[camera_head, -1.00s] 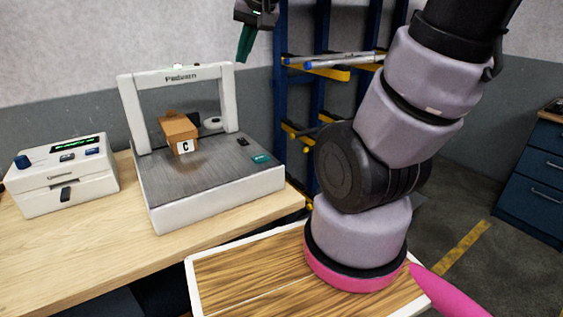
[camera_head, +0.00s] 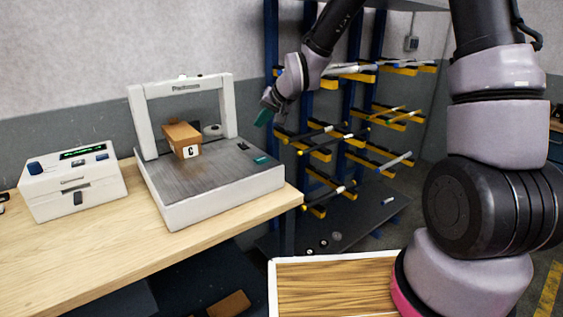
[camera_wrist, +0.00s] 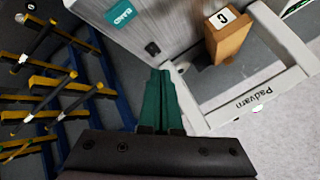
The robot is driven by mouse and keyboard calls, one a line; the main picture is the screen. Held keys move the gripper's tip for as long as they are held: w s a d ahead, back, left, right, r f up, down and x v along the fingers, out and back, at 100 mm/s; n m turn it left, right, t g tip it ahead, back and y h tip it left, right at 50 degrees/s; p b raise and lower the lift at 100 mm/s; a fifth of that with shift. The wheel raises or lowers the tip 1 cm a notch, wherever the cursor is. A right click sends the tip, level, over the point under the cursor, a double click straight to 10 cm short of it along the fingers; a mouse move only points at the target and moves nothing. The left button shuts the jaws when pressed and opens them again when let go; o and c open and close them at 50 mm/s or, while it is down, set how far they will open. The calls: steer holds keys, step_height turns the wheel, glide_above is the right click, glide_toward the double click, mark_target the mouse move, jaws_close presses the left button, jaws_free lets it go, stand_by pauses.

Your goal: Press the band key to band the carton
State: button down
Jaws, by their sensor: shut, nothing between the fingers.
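The banding machine (camera_head: 190,213) is a light grey bed with a white arch, standing on the wooden bench.
A white control box (camera_head: 72,182) with a blue knob stands left of the machine. A blue rack with yellow arms (camera_head: 372,115) holding bars stands behind and right, close to my arm. The bench front (camera_head: 100,260) is clear.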

mark_target(263, 160)
steer(key=shift+d+f, duration=0.1)
steer(key=shift+f, duration=0.1)
steer(key=shift+f, duration=0.1)
steer(key=shift+f, duration=4.3)
steer(key=shift+f, duration=0.1)
steer(key=shift+f, duration=0.3)
steer(key=shift+f, duration=0.45)
steer(key=shift+r, duration=0.85)
